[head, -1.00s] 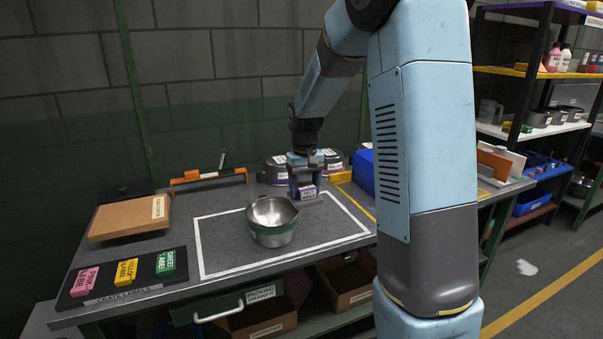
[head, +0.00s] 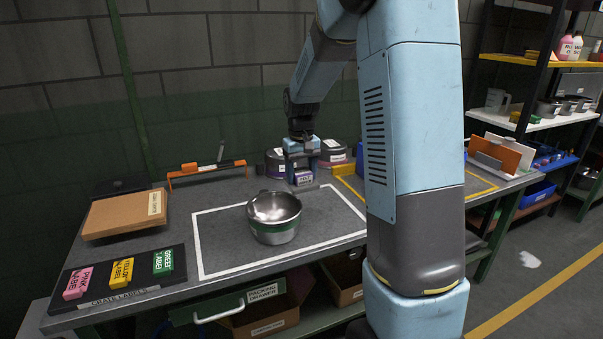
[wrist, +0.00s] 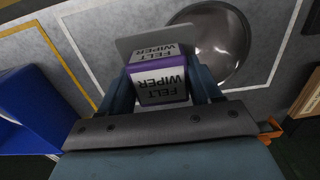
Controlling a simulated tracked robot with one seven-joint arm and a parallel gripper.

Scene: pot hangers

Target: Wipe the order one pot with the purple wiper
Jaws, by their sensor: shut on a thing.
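The purple wiper (head: 303,178) is a small block with a purple body and white label. In the wrist view the wiper (wrist: 160,86) reads FELT WIPER and sits between the two fingers. My gripper (head: 302,170) is shut on it, just behind and to the right of the pot, at or close above the bench top; I cannot tell if it touches. A steel pot (head: 274,222) with a green band stands upright inside the white outline on the bench. The wrist view shows the pot's open inside (wrist: 215,38), which looks empty. Whether this is the order one pot is not readable.
Two lidded round pots (head: 331,152) stand behind the gripper. A cardboard box (head: 126,214) and the crate labels tray (head: 119,290) lie left. A blue bin (wrist: 28,112) shows in the wrist view. The outlined area's front is clear.

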